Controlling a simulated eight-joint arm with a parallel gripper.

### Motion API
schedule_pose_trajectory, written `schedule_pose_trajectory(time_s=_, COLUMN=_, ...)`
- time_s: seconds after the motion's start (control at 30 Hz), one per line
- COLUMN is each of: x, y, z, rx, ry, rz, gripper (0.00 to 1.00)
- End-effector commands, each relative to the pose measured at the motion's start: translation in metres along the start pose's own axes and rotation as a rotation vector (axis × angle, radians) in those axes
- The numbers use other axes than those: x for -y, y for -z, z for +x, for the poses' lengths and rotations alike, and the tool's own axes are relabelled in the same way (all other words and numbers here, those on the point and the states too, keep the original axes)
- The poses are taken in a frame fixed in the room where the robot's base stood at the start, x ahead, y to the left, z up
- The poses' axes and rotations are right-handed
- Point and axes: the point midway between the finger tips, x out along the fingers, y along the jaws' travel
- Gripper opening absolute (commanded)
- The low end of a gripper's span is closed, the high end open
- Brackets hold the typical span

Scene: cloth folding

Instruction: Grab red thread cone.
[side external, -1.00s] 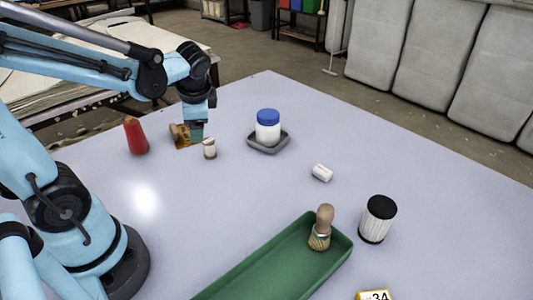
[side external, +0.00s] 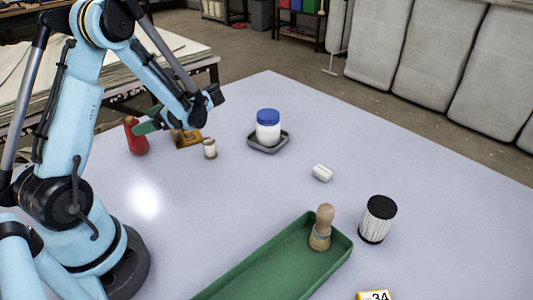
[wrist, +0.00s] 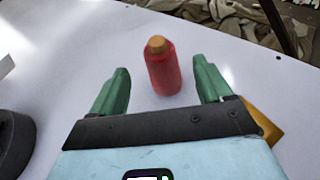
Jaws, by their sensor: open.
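The red thread cone (side external: 136,138) stands upright near the far left edge of the table in the side external view. In the wrist view the red cone (wrist: 163,72), with a tan tip, stands between and just beyond my two green fingers. My gripper (wrist: 160,80) is open and empty, its fingers pointing toward the cone. In the side external view my gripper (side external: 144,128) comes in from the right, with its fingers beside the cone and partly in front of it. I cannot tell whether a finger touches it.
An orange-brown block (side external: 186,138) and a small white spool (side external: 210,148) stand just right of my gripper. A blue-lidded jar (side external: 268,126) sits on a grey dish. A green tray (side external: 270,268) holds a wooden-handled brush (side external: 321,228).

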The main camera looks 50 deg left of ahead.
Motion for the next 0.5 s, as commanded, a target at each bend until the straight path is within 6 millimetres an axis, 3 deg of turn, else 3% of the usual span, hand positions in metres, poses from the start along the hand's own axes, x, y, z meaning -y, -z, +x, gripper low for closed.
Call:
schedule_pose_trajectory(time_s=0.3, x=0.0, y=0.0, z=0.044, rx=-0.002, ry=-0.002, rz=-0.003, gripper=0.79)
schedule_pose_trajectory(time_s=0.5, x=0.0, y=0.0, z=0.062, rx=-0.002, ry=0.002, rz=-0.001, gripper=0.79)
